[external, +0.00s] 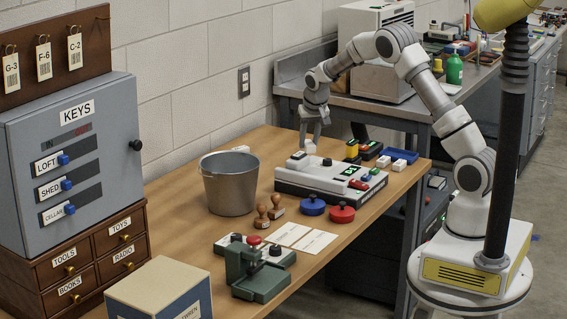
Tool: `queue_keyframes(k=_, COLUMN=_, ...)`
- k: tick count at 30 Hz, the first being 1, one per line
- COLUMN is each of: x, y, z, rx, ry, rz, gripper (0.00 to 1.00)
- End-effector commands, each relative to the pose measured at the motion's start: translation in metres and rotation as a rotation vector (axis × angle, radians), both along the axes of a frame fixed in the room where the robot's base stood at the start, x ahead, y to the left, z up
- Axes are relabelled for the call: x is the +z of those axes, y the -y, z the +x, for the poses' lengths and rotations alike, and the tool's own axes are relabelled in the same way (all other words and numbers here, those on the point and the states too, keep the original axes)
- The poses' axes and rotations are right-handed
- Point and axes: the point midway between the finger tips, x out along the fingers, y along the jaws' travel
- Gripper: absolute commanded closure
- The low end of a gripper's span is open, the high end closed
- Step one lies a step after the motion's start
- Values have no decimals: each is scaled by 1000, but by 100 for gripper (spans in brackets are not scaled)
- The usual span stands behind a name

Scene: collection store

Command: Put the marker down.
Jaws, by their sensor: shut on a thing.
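My gripper (311,143) points down above the back left part of a pale console (322,190) on the wooden table. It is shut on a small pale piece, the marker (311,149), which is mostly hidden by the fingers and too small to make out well. I cannot tell from this view whether the marker touches the console or hangs just above it. The console has a dark knob, a lit green display and red and green buttons on its right.
A metal bucket (229,184) stands left of the console. The grey key cabinet (75,160) is far left.

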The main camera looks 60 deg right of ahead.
Motion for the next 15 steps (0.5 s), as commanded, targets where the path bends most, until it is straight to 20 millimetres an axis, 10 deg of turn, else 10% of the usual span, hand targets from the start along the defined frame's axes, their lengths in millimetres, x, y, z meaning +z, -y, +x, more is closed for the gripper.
queue_keyframes(k=15, x=41, y=-281, z=37, rx=669, ry=0, rz=0, gripper=100)
